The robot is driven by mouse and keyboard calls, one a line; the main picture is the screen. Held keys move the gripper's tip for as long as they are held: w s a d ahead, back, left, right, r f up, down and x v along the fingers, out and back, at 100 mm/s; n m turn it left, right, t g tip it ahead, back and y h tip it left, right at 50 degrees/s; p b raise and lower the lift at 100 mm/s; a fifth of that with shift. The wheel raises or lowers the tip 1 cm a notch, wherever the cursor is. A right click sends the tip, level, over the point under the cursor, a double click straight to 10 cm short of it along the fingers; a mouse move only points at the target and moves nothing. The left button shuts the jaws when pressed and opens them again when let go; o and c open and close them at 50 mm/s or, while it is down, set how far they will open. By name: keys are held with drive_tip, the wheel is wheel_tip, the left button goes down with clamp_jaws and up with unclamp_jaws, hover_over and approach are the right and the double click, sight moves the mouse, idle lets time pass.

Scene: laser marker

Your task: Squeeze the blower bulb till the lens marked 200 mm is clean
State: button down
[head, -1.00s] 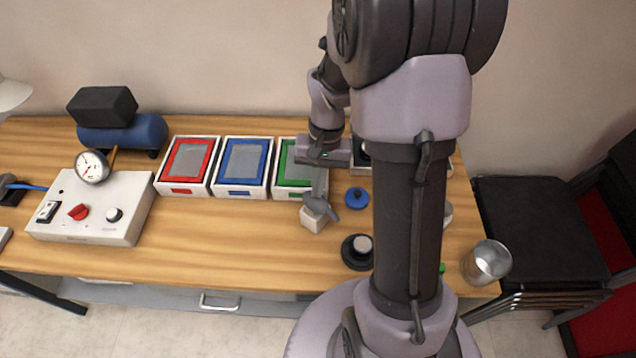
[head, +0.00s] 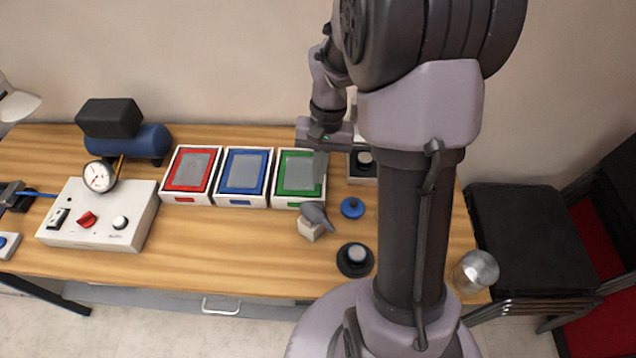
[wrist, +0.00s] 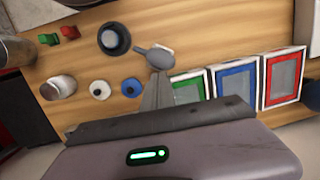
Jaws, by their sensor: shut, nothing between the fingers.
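The grey blower bulb (head: 314,213) rests on a small pale block (head: 309,230), its nozzle pointing toward a black round holder (head: 345,265) with a bluish disc-shaped lens (head: 357,254). The bulb (wrist: 154,57) and the holder (wrist: 114,50) also show in the wrist view. I cannot read any 200 mm mark, nor tell how clean the lens is. My gripper (head: 319,181) is shut and empty, its fingers just behind and above the bulb. In the wrist view its fingertips (wrist: 158,76) come close to the bulb; I cannot tell whether they touch.
Red (head: 191,170), blue (head: 244,173) and green (head: 298,174) framed trays stand in a row behind. A blue round piece (head: 352,208) lies right of the bulb. A control box (head: 95,217) with a gauge is at left. A metal cup (head: 476,271) stands at the right edge.

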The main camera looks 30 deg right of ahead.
drive_tip(key=r, duration=0.2)
drive_tip(key=r+p, duration=0.1)
drive_tip(key=r, duration=0.1)
drive_tip(key=shift+w+d+r, duration=0.1)
drive_tip(key=shift+w+d, duration=0.15)
drive_tip(key=shift+d, duration=0.1)
